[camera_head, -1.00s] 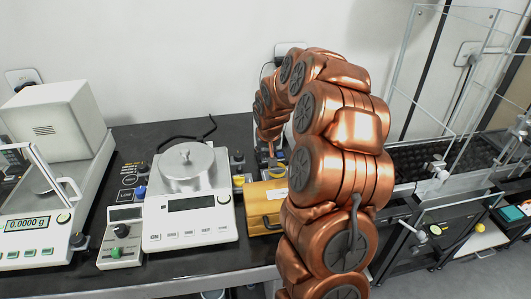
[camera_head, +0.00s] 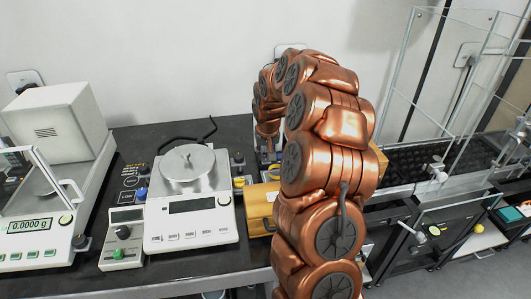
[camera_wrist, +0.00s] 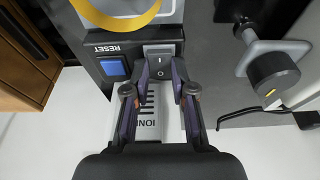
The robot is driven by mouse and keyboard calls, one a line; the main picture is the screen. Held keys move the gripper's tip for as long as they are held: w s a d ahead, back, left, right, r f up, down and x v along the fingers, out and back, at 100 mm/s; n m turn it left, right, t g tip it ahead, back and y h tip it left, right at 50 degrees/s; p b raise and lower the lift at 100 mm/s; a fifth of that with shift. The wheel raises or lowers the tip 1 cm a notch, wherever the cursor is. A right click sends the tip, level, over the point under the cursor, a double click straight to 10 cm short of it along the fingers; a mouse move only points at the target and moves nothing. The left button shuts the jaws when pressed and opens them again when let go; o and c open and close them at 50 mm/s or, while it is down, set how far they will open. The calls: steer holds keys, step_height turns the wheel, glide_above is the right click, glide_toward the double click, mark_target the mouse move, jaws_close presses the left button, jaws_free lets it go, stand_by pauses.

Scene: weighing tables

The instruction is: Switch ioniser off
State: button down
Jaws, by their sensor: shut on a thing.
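The ioniser's dark switch panel (camera_wrist: 105,43) shows in the wrist view, with a yellow ring (camera_wrist: 120,14) at the top edge. It carries a blue button (camera_wrist: 112,68) marked RESET and a rocker switch (camera_wrist: 158,69) marked I and O. Which side of the rocker is pressed in, I cannot tell. My gripper (camera_wrist: 161,68) has its two fingertips at either side of the rocker and is shut on it. A partly covered label below the panel reads "IONI". In the head view my arm largely hides the ioniser and the gripper.
A balance (camera_head: 192,212) stands left of my arm, with a small control box (camera_head: 121,238) beside it. A wooden case (camera_head: 259,208) is partly behind my arm. A black knob (camera_wrist: 272,78) is right of the gripper.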

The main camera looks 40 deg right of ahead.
steer(key=shift+r, duration=0.1)
steer(key=c, duration=1)
jaws_free()
steer(key=shift+o, duration=0.2)
steer(key=v, duration=1.2)
steer(key=shift+s, duration=0.1)
